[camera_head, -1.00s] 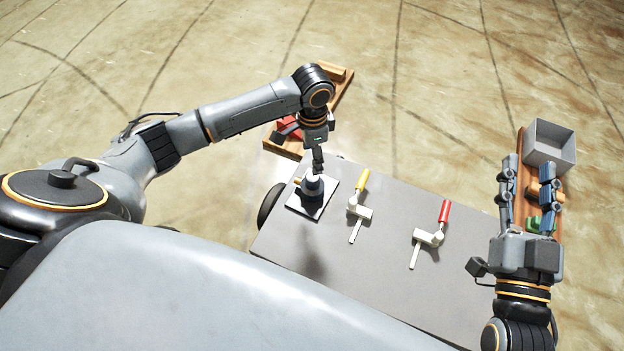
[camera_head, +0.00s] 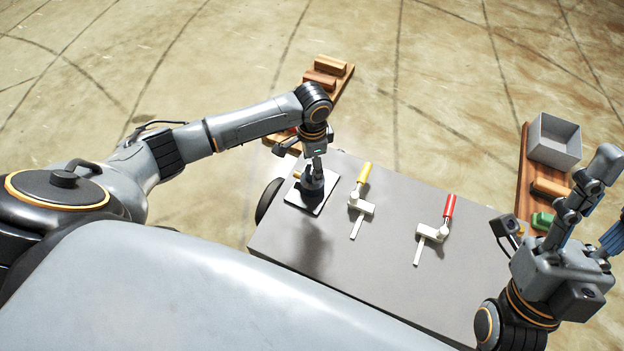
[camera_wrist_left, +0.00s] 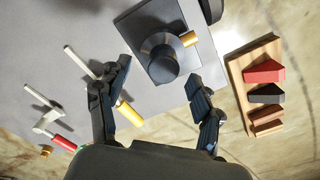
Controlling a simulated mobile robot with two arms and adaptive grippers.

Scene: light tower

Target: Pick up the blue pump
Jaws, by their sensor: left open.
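A dark, blue-grey round pump body (camera_head: 313,188) with a brass side outlet stands on a square plate (camera_head: 300,204) at the far left of the grey table. Its colour looks close to black. My left gripper (camera_head: 317,166) is directly above it, with its lower end partly hiding it. In the left wrist view the pump (camera_wrist_left: 164,62) lies between and beyond the two spread fingers of the left gripper (camera_wrist_left: 160,78), which hold nothing. My right gripper (camera_head: 606,195) is at the right edge, fingers spread, with blue-padded insides and nothing seen between them.
White valves with a yellow handle (camera_head: 363,173) and a red handle (camera_head: 449,206) stand on the grey table (camera_head: 330,262). A wooden rack of blocks (camera_wrist_left: 236,73) lies beyond the table's left end. A grey box (camera_head: 555,140) sits on a rack at right.

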